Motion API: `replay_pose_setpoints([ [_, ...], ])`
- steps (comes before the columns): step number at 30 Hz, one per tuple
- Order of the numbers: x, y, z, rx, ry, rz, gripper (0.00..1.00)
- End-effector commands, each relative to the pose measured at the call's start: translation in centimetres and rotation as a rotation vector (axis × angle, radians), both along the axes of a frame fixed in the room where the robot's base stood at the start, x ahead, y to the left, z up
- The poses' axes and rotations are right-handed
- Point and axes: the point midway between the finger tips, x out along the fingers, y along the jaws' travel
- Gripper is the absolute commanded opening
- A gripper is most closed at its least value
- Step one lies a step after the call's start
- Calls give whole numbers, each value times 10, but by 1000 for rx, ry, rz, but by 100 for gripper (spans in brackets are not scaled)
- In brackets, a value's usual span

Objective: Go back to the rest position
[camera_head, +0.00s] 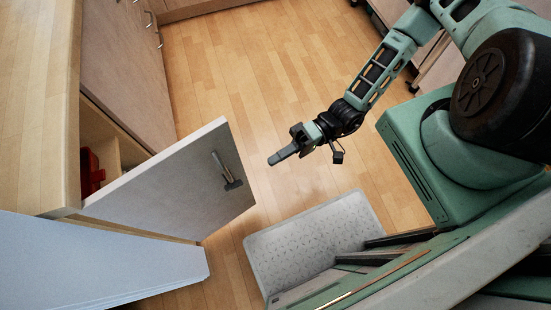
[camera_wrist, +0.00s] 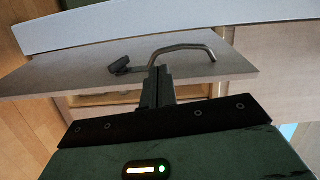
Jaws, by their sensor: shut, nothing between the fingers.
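My gripper (camera_head: 273,160) is shut and empty. In the head view it is held out over the floor, a short gap to the right of an open cabinet door (camera_head: 180,185). The door has a dark bar handle (camera_head: 226,171) near its free edge. In the wrist view the shut fingers (camera_wrist: 158,85) point toward the door (camera_wrist: 60,80), and its curved handle (camera_wrist: 185,49) shows just beyond the fingertips. The head view shows a gap between fingers and handle.
The open cabinet has a red object (camera_head: 91,172) inside, only partly visible. A wooden counter (camera_head: 38,110) is above it at left. The wooden floor (camera_head: 240,70) beyond my gripper is clear.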

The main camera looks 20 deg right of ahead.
Motion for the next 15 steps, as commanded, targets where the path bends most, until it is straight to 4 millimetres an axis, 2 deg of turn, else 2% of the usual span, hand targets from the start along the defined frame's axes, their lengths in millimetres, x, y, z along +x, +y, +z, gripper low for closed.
replay_pose_setpoints([
  [11, 2, -3, 1, -3, 0, 7, 0],
  [15, 5, -11, 9, -48, 0, 71, 0],
])
